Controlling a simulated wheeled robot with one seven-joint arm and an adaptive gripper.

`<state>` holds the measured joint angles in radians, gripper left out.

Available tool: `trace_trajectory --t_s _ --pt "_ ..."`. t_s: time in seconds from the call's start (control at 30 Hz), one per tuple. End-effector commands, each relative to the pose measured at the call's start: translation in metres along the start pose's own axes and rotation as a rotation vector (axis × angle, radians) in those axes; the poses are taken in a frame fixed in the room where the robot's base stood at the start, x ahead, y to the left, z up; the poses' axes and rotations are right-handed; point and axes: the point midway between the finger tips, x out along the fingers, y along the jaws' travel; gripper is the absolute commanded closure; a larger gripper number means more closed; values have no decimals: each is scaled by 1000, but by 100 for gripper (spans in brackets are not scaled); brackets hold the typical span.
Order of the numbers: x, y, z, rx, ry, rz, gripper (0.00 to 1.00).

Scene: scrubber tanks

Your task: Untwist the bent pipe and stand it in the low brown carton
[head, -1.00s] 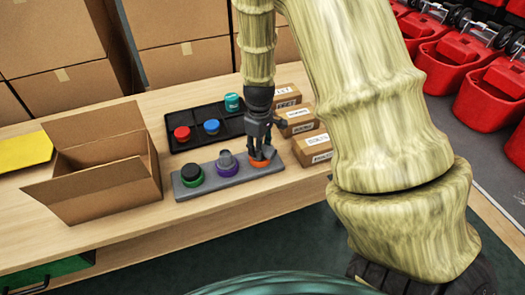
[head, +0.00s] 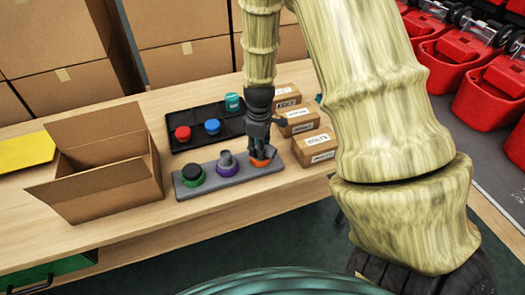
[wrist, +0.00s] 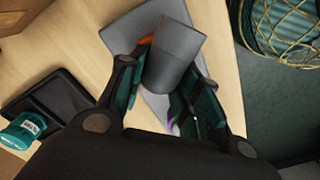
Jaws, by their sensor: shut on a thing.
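My gripper (head: 262,154) points down over the orange seat (head: 261,162) at the right end of the grey block (head: 240,174). In the wrist view, my gripper (wrist: 160,92) is shut on a dark grey pipe piece, the bent pipe (wrist: 177,52), with its wide end towards the camera. A bit of orange shows behind it; whether the pipe is still seated there is hidden. In the head view my fingers hide most of the pipe. The low brown carton (head: 112,192) stands open on the table at left, its flaps spread.
The block also bears a green-and-black part (head: 192,175) and a grey part on a purple ring (head: 227,163). Behind is a black tray (head: 180,130) with red, blue and teal items. Several labelled small boxes (head: 314,147) stand at right. A yellow sheet (head: 24,153) lies far left.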

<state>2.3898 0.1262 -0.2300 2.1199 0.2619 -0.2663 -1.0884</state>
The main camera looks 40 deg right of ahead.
Motion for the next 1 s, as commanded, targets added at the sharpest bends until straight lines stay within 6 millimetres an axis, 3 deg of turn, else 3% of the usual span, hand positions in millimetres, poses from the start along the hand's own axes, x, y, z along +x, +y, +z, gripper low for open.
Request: trace_trajectory --t_s 0.03,1.0 --pt "9 -6 6 -6 -13 -15 100" --pt "10 -6 7 -137 -13 -15 100"
